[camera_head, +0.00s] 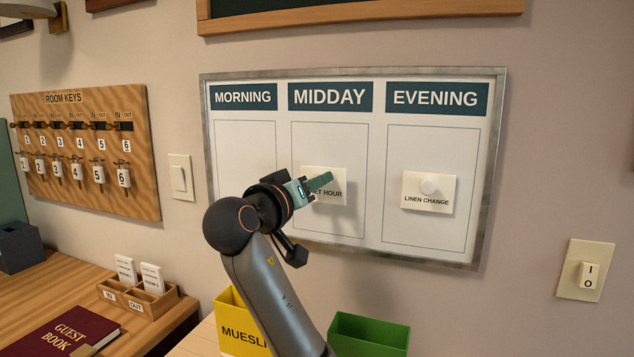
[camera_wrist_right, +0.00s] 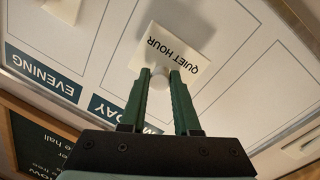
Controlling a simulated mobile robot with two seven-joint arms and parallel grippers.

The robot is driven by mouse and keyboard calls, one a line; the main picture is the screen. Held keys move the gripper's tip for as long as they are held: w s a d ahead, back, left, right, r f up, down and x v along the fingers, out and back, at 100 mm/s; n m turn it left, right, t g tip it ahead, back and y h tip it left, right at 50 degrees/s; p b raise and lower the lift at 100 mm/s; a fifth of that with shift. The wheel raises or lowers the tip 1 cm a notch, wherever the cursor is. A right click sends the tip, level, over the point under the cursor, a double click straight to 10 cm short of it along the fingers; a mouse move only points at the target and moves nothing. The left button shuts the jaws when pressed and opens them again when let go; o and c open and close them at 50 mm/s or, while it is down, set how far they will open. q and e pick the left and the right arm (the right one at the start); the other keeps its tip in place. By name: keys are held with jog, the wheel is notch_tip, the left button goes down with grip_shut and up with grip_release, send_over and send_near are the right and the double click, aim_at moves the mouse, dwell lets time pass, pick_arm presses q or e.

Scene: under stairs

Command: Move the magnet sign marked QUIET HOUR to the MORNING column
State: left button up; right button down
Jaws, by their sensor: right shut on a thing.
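The white QUIET HOUR magnet sign (camera_head: 336,190) is in the MIDDAY column (camera_head: 330,140) of the whiteboard, partly hidden by my right gripper (camera_head: 318,188). In the right wrist view the sign (camera_wrist_right: 185,38) has a round white knob (camera_wrist_right: 159,78). The green fingers of my right gripper (camera_wrist_right: 160,80) are shut on that knob. The MORNING column (camera_head: 245,140) is to the left and looks bare where it shows; my arm hides its lower part. The LINEN CHANGE sign (camera_head: 428,191) is in the EVENING column (camera_head: 431,145). My left gripper is not in view.
A grey metal frame (camera_head: 495,150) edges the board. A light switch (camera_head: 181,178) and a room-keys rack (camera_head: 85,150) are left of it. A yellow MUESLI box (camera_head: 238,325) and a green bin (camera_head: 368,335) stand below. Another switch (camera_head: 586,270) is at right.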

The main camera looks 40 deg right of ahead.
jog(key=shift+v, duration=1.35)
jog(key=shift+s, duration=0.15)
jog(key=c, duration=1.2)
grip_release()
jog(key=shift+d, duration=0.1)
grip_shut()
